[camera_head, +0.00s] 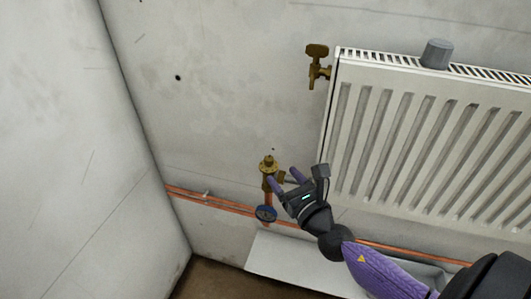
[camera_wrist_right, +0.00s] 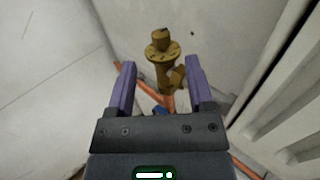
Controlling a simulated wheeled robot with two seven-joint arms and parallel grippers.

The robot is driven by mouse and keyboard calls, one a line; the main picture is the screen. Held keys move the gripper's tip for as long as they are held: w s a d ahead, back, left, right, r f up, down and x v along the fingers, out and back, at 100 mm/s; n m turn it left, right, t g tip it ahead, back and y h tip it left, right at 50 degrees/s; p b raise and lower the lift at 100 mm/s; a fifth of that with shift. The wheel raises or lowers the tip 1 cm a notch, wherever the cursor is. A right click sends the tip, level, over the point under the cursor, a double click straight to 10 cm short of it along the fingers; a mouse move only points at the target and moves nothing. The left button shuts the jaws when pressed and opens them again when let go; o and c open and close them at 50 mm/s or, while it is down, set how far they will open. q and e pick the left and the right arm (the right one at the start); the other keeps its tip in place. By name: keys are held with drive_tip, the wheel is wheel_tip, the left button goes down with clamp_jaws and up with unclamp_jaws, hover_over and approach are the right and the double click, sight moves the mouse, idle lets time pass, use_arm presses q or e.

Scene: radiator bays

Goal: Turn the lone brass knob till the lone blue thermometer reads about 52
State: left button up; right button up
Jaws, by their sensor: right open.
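The brass knob (camera_head: 267,163) tops a brass valve on the copper pipe, left of the radiator; it also shows in the right wrist view (camera_wrist_right: 162,50). The blue thermometer (camera_head: 266,213) is a round dial just below the valve; its reading is too small to tell. In the right wrist view only a bit of blue (camera_wrist_right: 159,111) shows behind the valve. My right gripper (camera_head: 282,177) is open beside the valve, just below the knob. In the wrist view its fingers (camera_wrist_right: 160,64) stand left and right of the valve with gaps, and nothing is held. My left gripper is out of view.
A white radiator (camera_head: 345,125) hangs at the right, with a brass fitting (camera_head: 317,62) at its upper left corner and a grey cylinder (camera_head: 437,53) on top. Copper pipes (camera_head: 225,205) run low along the wall. A pale tray (camera_head: 285,262) lies below. The wall left of the valve is clear.

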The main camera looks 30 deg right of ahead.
sight(271, 162)
drive_tip(key=w, duration=0.7)
drive_tip(key=shift+w+d+f, duration=0.1)
drive_tip(key=shift+w+d, duration=0.15)
drive_tip(key=shift+d, duration=0.1)
clamp_jaws()
